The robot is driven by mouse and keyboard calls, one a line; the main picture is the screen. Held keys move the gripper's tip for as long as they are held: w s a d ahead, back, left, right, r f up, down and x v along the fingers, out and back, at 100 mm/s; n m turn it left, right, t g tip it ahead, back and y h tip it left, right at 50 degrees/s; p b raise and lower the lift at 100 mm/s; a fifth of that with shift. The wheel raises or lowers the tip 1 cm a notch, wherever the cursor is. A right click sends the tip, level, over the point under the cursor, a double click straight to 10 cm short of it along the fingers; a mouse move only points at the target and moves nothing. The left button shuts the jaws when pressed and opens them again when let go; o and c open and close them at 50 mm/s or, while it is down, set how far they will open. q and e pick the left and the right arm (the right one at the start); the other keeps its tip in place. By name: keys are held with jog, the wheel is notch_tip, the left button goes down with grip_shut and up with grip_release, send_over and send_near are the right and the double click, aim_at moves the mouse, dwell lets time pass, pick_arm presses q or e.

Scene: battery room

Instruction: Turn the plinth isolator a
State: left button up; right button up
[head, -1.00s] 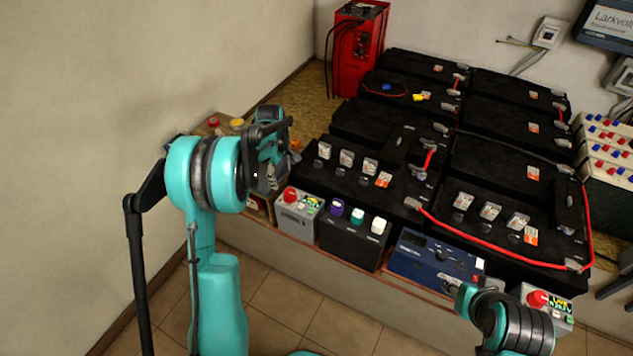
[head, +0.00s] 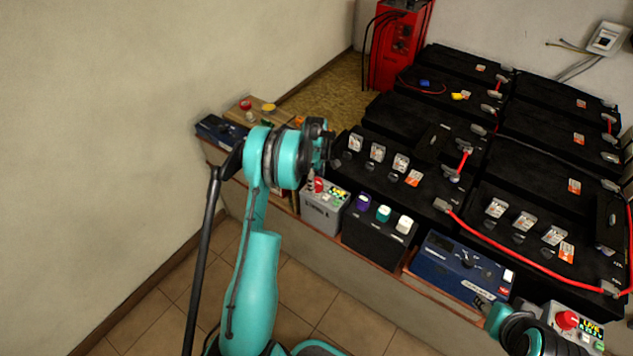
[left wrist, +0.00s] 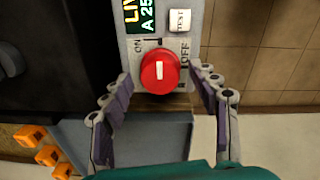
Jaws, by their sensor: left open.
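The isolator marked A is a grey box (head: 322,213) with a red knob (head: 318,184), at the left of the front row in the head view. In the left wrist view the red knob (left wrist: 159,71) has a white mark standing upright, in line with the ON tick; OFF is to the right. A dark display reads "LI…" and "A 25", partly cut off. My left gripper (left wrist: 162,92) is open, with one finger on each side of the knob; contact is not clear. In the head view my left gripper (head: 314,165) is over the box. My right arm (head: 515,330) shows at lower right; its jaws are unclear.
A black box with coloured caps (head: 372,236) and a blue unit (head: 458,272) stand to the right. Another red-knob box (head: 573,325) is at lower right. Black batteries (head: 400,165) with red cables lie behind. Small items and a dark blue case (head: 222,130) are left.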

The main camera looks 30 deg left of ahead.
pick_arm(q)
jog(key=c, duration=1.2)
jog(key=shift+o, duration=0.2)
jog(key=shift+m, duration=0.4)
jog(key=m, duration=1.3)
jog(key=shift+a, duration=0.1)
jog(key=shift+m, duration=2)
